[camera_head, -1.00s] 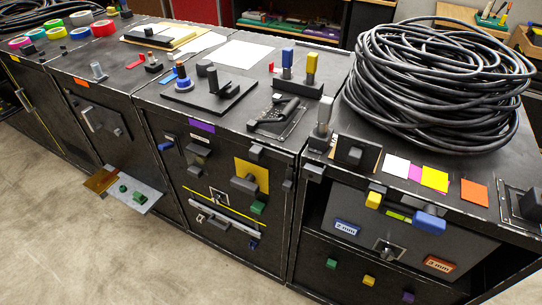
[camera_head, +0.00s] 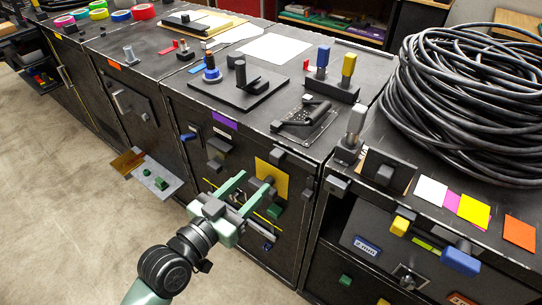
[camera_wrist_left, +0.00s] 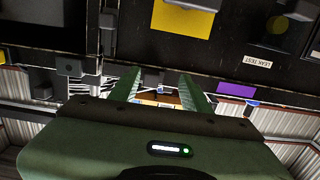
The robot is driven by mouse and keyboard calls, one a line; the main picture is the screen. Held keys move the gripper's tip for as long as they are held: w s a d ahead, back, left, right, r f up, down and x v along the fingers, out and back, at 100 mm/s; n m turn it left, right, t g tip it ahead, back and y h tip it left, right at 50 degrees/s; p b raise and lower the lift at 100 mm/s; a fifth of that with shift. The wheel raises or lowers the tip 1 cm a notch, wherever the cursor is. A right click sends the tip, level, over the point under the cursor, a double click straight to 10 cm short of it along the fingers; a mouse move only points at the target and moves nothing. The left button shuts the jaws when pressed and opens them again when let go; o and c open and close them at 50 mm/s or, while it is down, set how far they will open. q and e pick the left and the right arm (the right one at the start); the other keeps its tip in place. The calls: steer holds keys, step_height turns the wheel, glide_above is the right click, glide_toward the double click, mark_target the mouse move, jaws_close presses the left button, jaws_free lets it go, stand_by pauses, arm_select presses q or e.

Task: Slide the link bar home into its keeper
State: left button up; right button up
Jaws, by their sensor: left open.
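My left gripper (camera_head: 254,186) is open and empty, its two pale green fingers reaching toward the front of the middle cabinet (camera_head: 285,245). In the left wrist view the fingers (camera_wrist_left: 156,85) stand apart with nothing between them. A dark block (camera_head: 268,180) on a yellow plate (camera_head: 277,172) is on that front, close to the fingertips; contact cannot be told. A bar-like fitting (camera_head: 262,237) sits lower, partly hidden by my gripper. I cannot tell for certain which parts are the link bar and its keeper. My right gripper is not in view.
A green block (camera_head: 273,211) projects near my fingers. A hinged grey shelf (camera_head: 155,178) juts from the left cabinet. A big cable coil (camera_head: 465,100) stands on the right cabinet. The floor (camera_head: 60,220) in front is clear.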

mark_target(274, 160)
arm_select(q)
steer(key=shift+h, duration=0.3)
steer(key=w+d+r, duration=0.2)
steer(key=w+d, duration=0.1)
steer(key=w+d+p, duration=0.1)
steer(key=w+d, duration=0.1)
steer(key=shift+w+r, duration=0.25)
steer(key=shift+r, duration=0.15)
jaws_close()
stand_by(1.1)
